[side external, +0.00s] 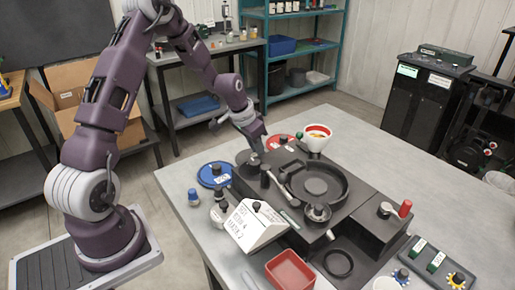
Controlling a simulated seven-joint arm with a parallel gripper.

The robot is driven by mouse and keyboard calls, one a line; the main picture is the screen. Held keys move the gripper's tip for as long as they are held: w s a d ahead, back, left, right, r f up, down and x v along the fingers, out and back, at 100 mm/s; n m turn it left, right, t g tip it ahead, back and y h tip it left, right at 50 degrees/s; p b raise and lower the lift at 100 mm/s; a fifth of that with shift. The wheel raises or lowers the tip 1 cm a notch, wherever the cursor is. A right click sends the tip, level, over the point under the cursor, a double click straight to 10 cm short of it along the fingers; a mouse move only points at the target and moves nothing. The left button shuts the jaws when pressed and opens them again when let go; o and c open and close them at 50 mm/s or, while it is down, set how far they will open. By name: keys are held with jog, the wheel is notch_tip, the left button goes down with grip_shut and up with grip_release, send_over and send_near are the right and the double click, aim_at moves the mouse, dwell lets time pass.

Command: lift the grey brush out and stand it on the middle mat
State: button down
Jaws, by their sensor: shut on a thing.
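My gripper (258,146) is at the far left side of the black seed meter (318,185). It is shut on a small dark grey thing, which I take to be the grey brush (255,160). The fingers and the small size hide most of its shape. It is over or on a dark round patch (242,157) between the blue mat and the red mat, which looks like the middle mat. I cannot tell whether the brush touches it.
The blue mat (203,180) and the red mat (271,143) lie on either side. A white funnel cup (317,142), a white labelled hopper (257,226) and a red tray (290,270) stand around the meter.

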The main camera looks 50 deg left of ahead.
jog(key=shift+f, duration=0.25)
jog(key=c, duration=1.3)
grip_release()
jog(key=shift+o, duration=1.2)
jog(key=shift+r, duration=3)
